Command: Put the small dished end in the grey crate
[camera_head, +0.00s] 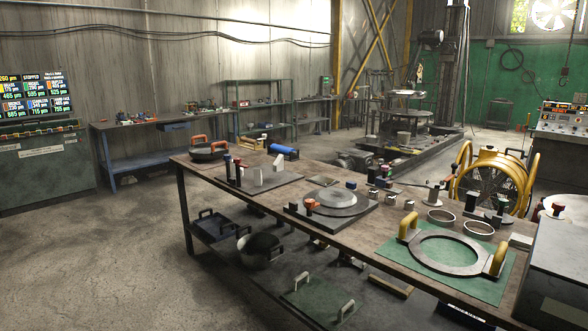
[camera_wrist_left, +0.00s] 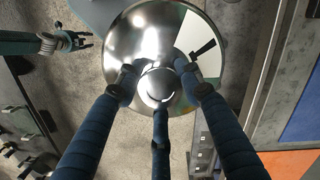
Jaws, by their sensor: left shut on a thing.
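My left gripper (camera_wrist_left: 157,82) is shut on a shiny, round dished end (camera_wrist_left: 125,45) in the left wrist view. Its dark blue fingers close around the raised knob in the middle, and the polished face reflects the surroundings. What lies directly behind the dished end is hidden. My right gripper (camera_wrist_left: 72,41) shows at the upper left of the same view, small and dark, with its fingers apart and empty, well away from the dished end. Neither gripper is in the head view. I cannot pick out the grey crate with certainty in either view.
In the head view a long workbench (camera_head: 270,200) carries a ring with yellow handles (camera_head: 450,252), a round plate fixture (camera_head: 330,201) and several small parts. A yellow fan (camera_head: 489,178) stands behind it. The floor at left is clear.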

